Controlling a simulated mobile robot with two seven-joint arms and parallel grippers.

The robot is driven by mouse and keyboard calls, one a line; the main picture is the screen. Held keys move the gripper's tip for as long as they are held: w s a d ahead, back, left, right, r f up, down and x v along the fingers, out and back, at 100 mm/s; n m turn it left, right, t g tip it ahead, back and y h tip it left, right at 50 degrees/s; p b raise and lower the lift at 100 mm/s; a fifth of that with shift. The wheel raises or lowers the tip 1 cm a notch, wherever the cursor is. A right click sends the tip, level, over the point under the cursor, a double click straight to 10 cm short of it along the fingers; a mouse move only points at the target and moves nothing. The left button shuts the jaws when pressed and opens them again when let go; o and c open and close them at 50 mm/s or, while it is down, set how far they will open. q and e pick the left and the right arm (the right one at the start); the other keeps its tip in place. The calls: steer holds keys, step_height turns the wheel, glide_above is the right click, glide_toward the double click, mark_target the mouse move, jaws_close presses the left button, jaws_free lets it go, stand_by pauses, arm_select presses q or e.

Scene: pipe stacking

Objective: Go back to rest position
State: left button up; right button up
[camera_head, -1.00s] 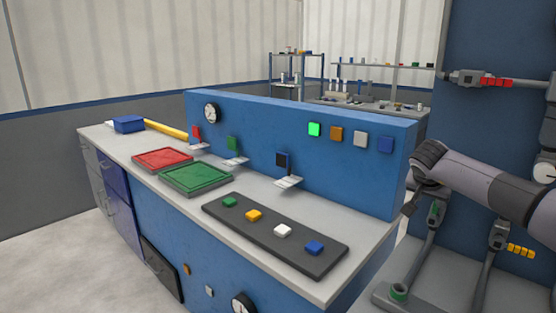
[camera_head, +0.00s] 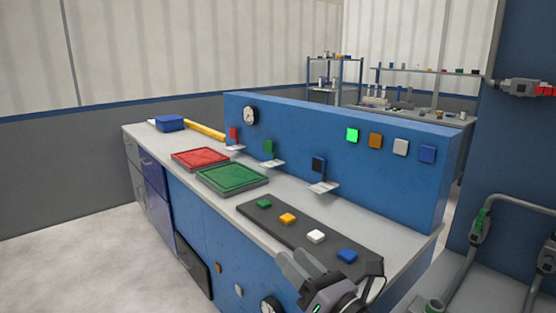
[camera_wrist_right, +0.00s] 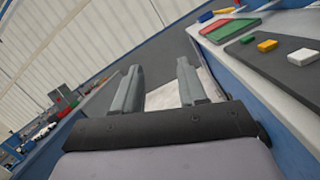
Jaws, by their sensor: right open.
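My right gripper (camera_head: 298,270) comes in at the bottom of the head view, in front of the near end of the dark button board. In the right wrist view the same gripper (camera_wrist_right: 160,82) shows two grey fingers spread apart with nothing between them. The dark board (camera_head: 330,251) bears a green button (camera_head: 264,203), a yellow button (camera_head: 287,218), a white button (camera_head: 316,236) and a blue button (camera_head: 347,255). My left gripper is not in either view.
The workbench (camera_head: 190,140) carries a red tray (camera_head: 200,158), a green tray (camera_head: 232,178), a blue box (camera_head: 169,123) and a yellow pipe (camera_head: 205,131). Open floor (camera_head: 90,240) lies at the left.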

steer(key=s+d+f+m+g+h, duration=0.1)
steer(key=s+d+f+m+h, duration=0.4)
steer(key=m, duration=0.4)
steer(key=s+d+f+m+g+h, duration=0.1)
steer(key=s+d+f+m+h, duration=0.2)
steer(key=d+m, duration=0.5)
steer(key=s+d+f+m+g+h, duration=0.1)
steer(key=s+d+f+m+h, duration=0.35)
steer(key=m, duration=0.65)
steer(key=s+d+f+m+g, duration=0.1)
steer(key=s+f+m+g, duration=0.35)
steer(key=s, duration=0.45)
steer(key=s+d+f+m+g, duration=0.1)
steer(key=s+f+m+g, duration=0.3)
steer(key=s, duration=0.6)
steer(key=w+a+f+t+y+p, duration=0.1)
steer(key=w+a+f+t+y, duration=0.1)
steer(key=w+f+t, duration=0.4)
steer(key=shift+w+a+f+m, duration=0.35)
steer(key=shift+w+f, duration=0.15)
steer(key=shift+w, duration=0.05)
